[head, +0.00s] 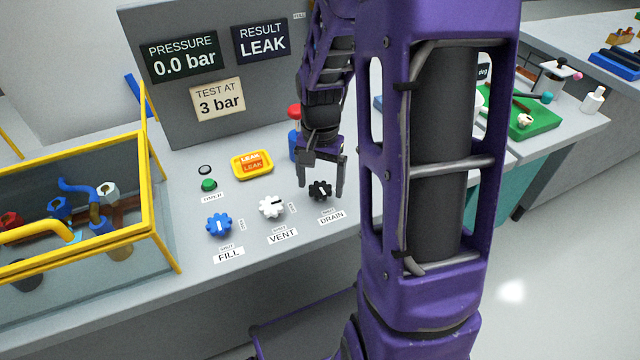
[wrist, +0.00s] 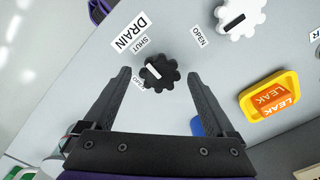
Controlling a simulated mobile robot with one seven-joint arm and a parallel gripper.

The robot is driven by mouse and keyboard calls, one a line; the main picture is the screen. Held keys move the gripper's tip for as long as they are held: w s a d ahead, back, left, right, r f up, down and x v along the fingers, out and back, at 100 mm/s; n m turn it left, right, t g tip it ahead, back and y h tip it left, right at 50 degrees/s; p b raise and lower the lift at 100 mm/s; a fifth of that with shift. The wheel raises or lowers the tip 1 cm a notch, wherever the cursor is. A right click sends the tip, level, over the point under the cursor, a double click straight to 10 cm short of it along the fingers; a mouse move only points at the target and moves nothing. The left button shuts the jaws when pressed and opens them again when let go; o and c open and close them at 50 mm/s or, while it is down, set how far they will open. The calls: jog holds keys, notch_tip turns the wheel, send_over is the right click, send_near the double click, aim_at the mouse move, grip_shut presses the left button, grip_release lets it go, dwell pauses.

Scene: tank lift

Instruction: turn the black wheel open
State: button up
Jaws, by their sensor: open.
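The black wheel (head: 320,187) is a small lobed knob on the grey bench panel, above the DRAIN label. In the wrist view the black wheel (wrist: 164,73) shows a white pointer mark on its face. SHUT and OPEN labels sit beside it, the OPEN one partly covered by the wheel. My gripper (head: 321,190) is open, with one finger on each side of the wheel. In the wrist view my gripper (wrist: 157,75) has its fingertips on either side of the wheel, with visible gaps. Whether the fingertips reach down to wheel height is unclear.
The white VENT wheel (head: 271,207) and blue FILL wheel (head: 219,226) stand to the left. A yellow-framed tank (head: 150,205) is at far left. The display board (head: 180,110) reads 0.0 bar, LEAK.

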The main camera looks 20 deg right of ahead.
jog(key=shift+f, duration=0.2)
jog(key=c, duration=1.4)
jog(key=shift+o, duration=0.2)
